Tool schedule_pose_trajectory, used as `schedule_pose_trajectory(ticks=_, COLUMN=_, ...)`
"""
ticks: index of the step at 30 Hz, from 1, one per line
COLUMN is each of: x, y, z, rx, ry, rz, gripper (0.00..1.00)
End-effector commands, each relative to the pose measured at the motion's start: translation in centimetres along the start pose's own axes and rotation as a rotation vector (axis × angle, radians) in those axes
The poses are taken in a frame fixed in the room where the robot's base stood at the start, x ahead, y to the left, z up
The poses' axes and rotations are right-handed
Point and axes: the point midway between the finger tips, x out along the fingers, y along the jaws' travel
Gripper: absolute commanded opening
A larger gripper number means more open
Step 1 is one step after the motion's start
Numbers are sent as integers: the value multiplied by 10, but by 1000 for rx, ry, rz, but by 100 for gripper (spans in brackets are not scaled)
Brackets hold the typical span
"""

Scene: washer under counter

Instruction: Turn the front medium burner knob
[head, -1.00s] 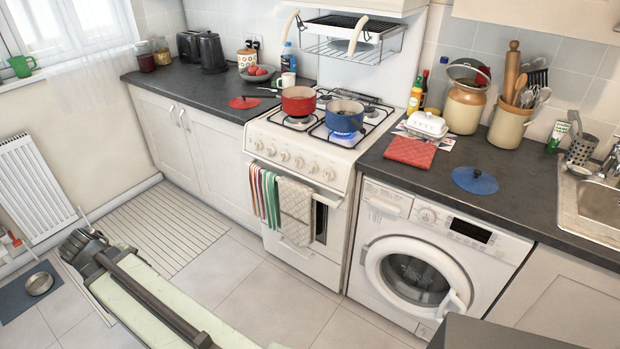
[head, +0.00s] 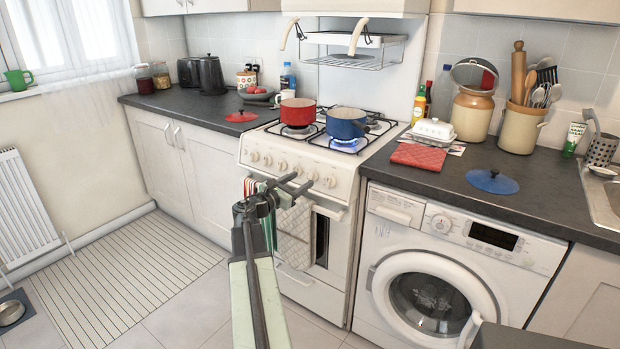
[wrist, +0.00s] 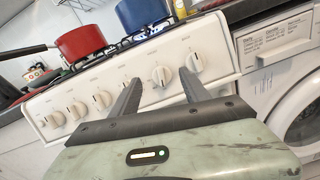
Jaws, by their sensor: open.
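The white stove (head: 285,230) has a row of several cream knobs along its front panel (head: 290,150). The labels are too small to read, so I cannot tell which knob is the front medium burner's. My gripper (head: 303,180) is open in front of the panel, just below the right-hand knobs. In the wrist view, one knob (wrist: 161,76) shows between the two open fingertips (wrist: 160,77). Another knob is partly hidden behind the left finger, and the rightmost knob (wrist: 195,62) lies just right of the right finger. I see no clear contact with any knob.
A red pot (head: 297,111) and a blue pot (head: 346,122) stand on the hob, with a blue flame under the blue one. Towels (head: 294,235) hang from the oven rail below my gripper. A washer (head: 445,265) stands right of the stove.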

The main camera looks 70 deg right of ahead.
Motion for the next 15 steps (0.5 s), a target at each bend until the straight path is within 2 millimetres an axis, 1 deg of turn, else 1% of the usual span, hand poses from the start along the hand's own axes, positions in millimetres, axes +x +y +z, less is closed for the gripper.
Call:
schedule_pose_trajectory(ticks=1, x=11, y=1, z=0, rx=1, ry=0, rz=-1, gripper=54)
schedule_pose_trajectory(ticks=3, x=25, y=1, z=0, rx=1, ry=0, rz=-3, gripper=54)
schedule_pose_trajectory(ticks=7, x=48, y=1, z=-1, rx=2, ry=0, rz=-3, gripper=54)
schedule_pose_trajectory(ticks=10, x=56, y=1, z=-1, rx=2, ry=1, rz=-1, gripper=54)
schedule_pose_trajectory(ticks=15, x=57, y=0, z=0, rx=2, ry=1, rz=0, gripper=54)
